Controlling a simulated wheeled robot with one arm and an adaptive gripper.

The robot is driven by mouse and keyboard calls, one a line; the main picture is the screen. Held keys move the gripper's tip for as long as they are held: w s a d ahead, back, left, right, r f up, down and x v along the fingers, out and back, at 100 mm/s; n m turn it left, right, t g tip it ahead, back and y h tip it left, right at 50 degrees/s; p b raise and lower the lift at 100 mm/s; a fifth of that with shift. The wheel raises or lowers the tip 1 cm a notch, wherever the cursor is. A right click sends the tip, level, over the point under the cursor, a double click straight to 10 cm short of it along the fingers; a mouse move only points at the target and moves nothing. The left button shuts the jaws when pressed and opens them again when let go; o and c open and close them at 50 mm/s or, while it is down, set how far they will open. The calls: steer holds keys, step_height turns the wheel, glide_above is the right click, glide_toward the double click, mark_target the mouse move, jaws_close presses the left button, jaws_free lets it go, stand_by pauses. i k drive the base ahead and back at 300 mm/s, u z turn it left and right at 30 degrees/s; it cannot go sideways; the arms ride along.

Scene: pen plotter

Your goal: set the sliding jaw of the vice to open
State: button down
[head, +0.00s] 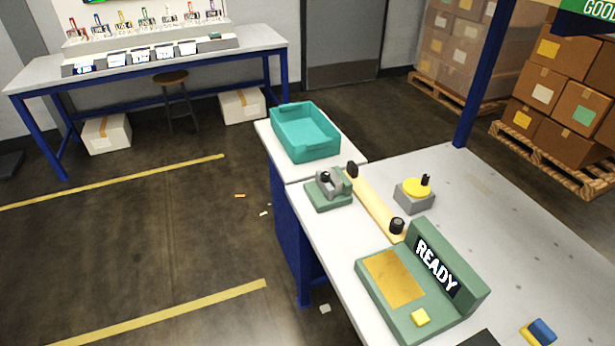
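What looks like the vice (342,203) sits at the left edge of the grey worktable, just in front of the teal bin. It has a green base with grey metal parts and a dark knob on top. Its jaw parts are small here, and I cannot tell which one slides or how wide the gap is. My gripper is not in view, and nothing is seen touching the vice.
A tan bar (372,204) with black ends lies right of the vice. Behind is a teal bin (327,152). A yellow-topped grey block (413,202) and a green READY station (380,315) stand nearby. Bare tabletop (520,235) lies to the right.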

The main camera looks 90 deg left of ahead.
mark_target(322, 179)
steer(key=u, duration=3.05)
steer(key=k, duration=0.6)
steer(key=u, duration=0.7)
steer(key=i, duration=1.55)
steer(key=z, duration=0.4)
